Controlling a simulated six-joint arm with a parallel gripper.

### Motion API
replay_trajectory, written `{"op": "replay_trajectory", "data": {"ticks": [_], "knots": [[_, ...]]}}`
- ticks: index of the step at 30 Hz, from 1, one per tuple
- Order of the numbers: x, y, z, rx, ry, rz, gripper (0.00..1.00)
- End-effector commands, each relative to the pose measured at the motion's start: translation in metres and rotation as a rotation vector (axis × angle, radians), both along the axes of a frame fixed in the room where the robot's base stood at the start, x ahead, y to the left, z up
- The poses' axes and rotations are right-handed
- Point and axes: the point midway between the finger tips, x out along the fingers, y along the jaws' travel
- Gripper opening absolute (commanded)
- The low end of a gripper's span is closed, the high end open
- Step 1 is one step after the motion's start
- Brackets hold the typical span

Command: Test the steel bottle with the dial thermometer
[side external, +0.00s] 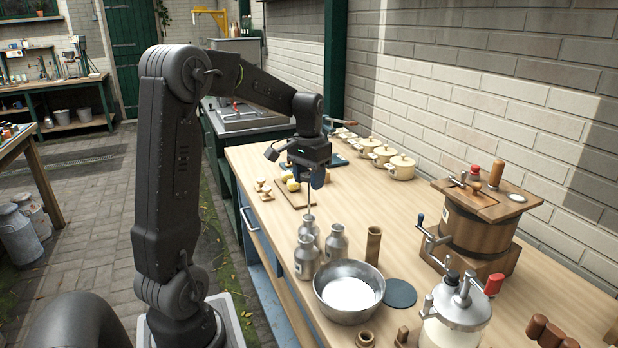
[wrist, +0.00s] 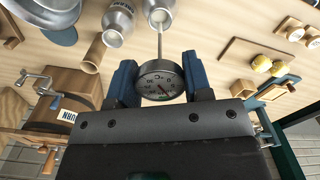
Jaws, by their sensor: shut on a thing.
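My gripper (side external: 308,178) is shut on the dial thermometer, with its blue fingers on either side of the round dial (wrist: 161,80). The thin metal stem (side external: 309,200) points down. Its lower end meets the mouth of the rear steel bottle (side external: 310,229); I cannot tell how deep it reaches. That bottle also shows at the top of the wrist view (wrist: 158,10). Two more steel bottles stand close by, one at the right (side external: 336,243) and one in front (side external: 307,259). All three are upright.
A steel bowl (side external: 330,308) with white contents stands in front of the bottles, beside a wooden cylinder (side external: 374,245) and a dark round disc (side external: 399,293). A wooden churn (side external: 473,230) stands at the right. Lidded pots (side external: 402,167) line the wall.

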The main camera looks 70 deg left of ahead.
Motion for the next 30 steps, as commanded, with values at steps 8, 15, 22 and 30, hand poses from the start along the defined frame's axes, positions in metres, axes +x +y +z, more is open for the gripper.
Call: {"op": "replay_trajectory", "data": {"ticks": [8, 15, 22, 30], "knots": [[0.0, 0.0, 0.0, 0.0, 0.0, 0.0, 0.3], [0.0, 0.0, -0.004, 0.0, 0.0, 0.0, 0.3], [0.0, 0.0, -0.009, 0.0, 0.001, 0.0, 0.3], [0.0, 0.0, -0.015, 0.0, 0.0, 0.0, 0.3]]}}
